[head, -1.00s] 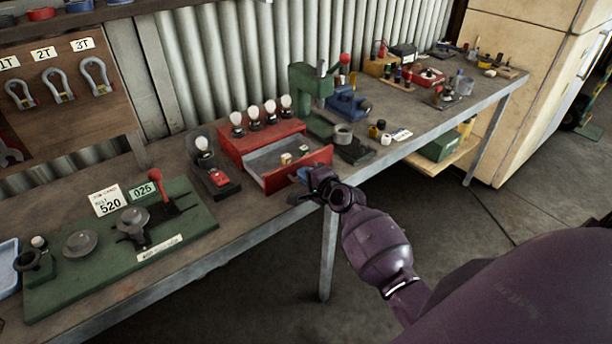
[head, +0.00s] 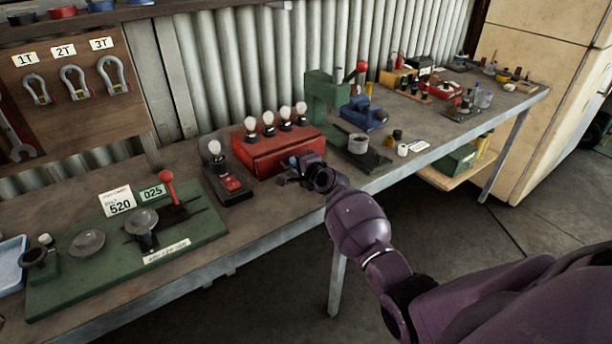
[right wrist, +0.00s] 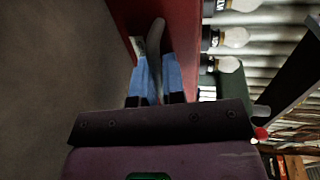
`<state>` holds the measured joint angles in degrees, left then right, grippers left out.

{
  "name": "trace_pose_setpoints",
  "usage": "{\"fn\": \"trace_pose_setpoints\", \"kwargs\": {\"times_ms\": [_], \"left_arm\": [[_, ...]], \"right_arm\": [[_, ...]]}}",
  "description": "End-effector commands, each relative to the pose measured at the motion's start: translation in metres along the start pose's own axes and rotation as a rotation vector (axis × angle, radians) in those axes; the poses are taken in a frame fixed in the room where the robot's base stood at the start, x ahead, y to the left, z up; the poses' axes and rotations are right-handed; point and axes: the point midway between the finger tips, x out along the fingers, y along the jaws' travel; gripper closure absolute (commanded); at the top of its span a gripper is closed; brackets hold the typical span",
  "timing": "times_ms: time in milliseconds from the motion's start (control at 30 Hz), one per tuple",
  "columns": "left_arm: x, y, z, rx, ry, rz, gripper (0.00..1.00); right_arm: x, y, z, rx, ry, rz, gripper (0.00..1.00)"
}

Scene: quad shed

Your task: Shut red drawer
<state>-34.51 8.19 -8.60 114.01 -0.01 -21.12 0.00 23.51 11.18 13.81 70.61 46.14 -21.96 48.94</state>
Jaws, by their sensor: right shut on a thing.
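The red drawer (head: 268,165) sits in a red box (head: 262,138) on the workbench, its front flush or nearly flush with the box and no open interior showing. My right gripper (head: 294,168) is at the drawer's front, partly covering it. In the right wrist view, the blue fingers of my right gripper (right wrist: 158,80) are shut on the grey drawer handle (right wrist: 155,38), close to the red drawer front (right wrist: 184,35). My left gripper is not in view.
Several white bulbs (head: 284,113) stand along the box. A single-bulb stand (head: 216,155) is left of it, and a green press (head: 322,100) right of it. A green board (head: 75,275) with a red lever (head: 166,177) lies further left. The floor in front is clear.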

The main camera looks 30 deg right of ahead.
Motion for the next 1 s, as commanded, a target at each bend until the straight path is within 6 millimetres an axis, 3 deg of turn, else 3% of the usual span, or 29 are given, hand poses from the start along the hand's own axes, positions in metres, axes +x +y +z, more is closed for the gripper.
{"fn": "trace_pose_setpoints", "kwargs": {"times_ms": [167,500,533,700,1000], "left_arm": [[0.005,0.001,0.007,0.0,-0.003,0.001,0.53],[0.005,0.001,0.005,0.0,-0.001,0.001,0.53],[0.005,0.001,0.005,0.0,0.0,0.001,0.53],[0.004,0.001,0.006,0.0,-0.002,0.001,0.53],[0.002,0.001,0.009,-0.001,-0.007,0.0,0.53]], "right_arm": [[0.015,-0.001,0.0,0.001,0.0,0.002,1.0],[0.017,-0.005,0.0,0.0,0.001,-0.002,1.0],[0.017,-0.005,0.0,0.0,0.001,-0.002,0.88],[0.017,-0.005,0.0,0.0,0.001,-0.002,0.65],[0.016,-0.007,0.0,0.0,0.001,-0.004,0.65]]}}
